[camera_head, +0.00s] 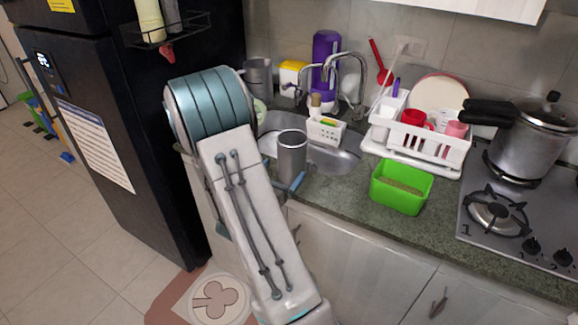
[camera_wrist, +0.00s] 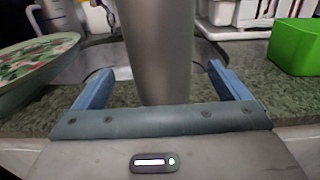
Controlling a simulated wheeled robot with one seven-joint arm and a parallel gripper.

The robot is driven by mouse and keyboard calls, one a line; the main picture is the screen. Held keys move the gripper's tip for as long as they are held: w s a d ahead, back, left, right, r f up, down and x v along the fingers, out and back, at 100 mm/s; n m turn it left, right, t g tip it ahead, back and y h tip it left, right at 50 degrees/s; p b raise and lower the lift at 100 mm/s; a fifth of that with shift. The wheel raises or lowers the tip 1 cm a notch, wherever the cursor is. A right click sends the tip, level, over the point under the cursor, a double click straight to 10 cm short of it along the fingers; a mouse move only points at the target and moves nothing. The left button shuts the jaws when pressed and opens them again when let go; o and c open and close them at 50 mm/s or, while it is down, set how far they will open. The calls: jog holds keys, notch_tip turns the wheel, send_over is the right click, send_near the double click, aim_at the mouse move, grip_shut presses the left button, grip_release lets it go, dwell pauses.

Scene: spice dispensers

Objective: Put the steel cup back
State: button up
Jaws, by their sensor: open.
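The steel cup (camera_head: 292,156) is a tall plain grey cylinder, upright at the counter's front edge by the sink. In the wrist view the cup (camera_wrist: 158,45) rises between the two blue fingers of my gripper (camera_wrist: 161,80). The fingers are spread wide, one on each side, with a visible gap between each finger and the cup. In the head view my gripper (camera_head: 293,184) is at the cup's lower part, mostly hidden by my arm. The cup's base is hidden or hard to make out.
The sink (camera_head: 335,158) lies behind the cup. A green bin (camera_head: 402,188) and a white dish rack (camera_head: 428,140) stand to the right, before the stove (camera_head: 520,225). A patterned plate (camera_wrist: 35,68) is at left in the wrist view. A grey jug (camera_head: 258,77) stands at the back.

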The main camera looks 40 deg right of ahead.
jog(key=s+a+r+m+g+y, duration=0.25)
jog(key=s+a+m+g, duration=0.2)
jog(key=s+m, duration=0.3)
jog(key=s+a+r+m+g+y, duration=0.1)
jog(key=s+a+m+g+y, duration=0.35)
jog(key=s+m, duration=0.35)
jog(key=a+r+m+t+y, duration=0.2)
jog(key=a+m+y, duration=0.1)
jog(key=a, duration=0.4)
jog(key=s+a+r+m+t+y, duration=0.1)
jog(key=a+r+m+t+y, duration=0.1)
jog(key=a+y, duration=0.4)
jog(key=shift+s+a+r+m+t+y+b, duration=0.15)
jog(key=shift+s+a+m+t+y+b, duration=0.25)
jog(key=shift+a+m, duration=0.8)
jog(key=shift+w, duration=0.1)
